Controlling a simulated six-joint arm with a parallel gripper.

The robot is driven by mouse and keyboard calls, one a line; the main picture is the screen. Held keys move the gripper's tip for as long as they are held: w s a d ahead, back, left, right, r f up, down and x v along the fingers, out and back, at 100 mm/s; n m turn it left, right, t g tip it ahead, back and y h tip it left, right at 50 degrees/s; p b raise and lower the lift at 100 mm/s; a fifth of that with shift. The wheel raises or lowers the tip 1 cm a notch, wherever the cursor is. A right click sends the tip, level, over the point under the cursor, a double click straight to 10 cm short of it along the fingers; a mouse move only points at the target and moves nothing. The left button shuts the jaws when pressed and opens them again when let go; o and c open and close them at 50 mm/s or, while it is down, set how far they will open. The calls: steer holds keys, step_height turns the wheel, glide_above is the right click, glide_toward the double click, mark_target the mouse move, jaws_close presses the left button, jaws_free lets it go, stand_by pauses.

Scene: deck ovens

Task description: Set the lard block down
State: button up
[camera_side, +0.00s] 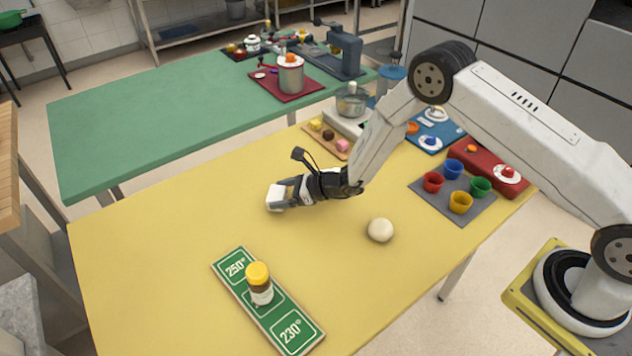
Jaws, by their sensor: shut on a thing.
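My gripper (285,193) is low over the middle of the yellow table (180,235). It is shut on a white block, the lard block (274,199), which sticks out at the left end of the fingers. The block is at or just above the table top; I cannot tell whether it touches. The fingers partly hide the block.
A dough ball (380,230) lies right of my gripper. A green board (287,318) marked 250° and 230° carries a yellow-capped jar (259,284). A grey mat (425,187) holds several coloured cups. A wooden board (326,142) with small blocks lies behind. The table's left part is clear.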

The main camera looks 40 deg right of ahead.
steer(key=shift+f, duration=0.35)
steer(key=o, duration=1)
steer(key=shift+c, duration=0.2)
steer(key=shift+r, duration=0.1)
steer(key=shift+s+d+r, duration=0.35)
steer(key=shift+s+d, duration=0.05)
steer(key=shift+d, duration=0.05)
steer(key=v, duration=1)
steer(key=shift+s+d+r, duration=0.15)
steer(key=shift+s+d, duration=0.05)
steer(key=shift+s, duration=0.05)
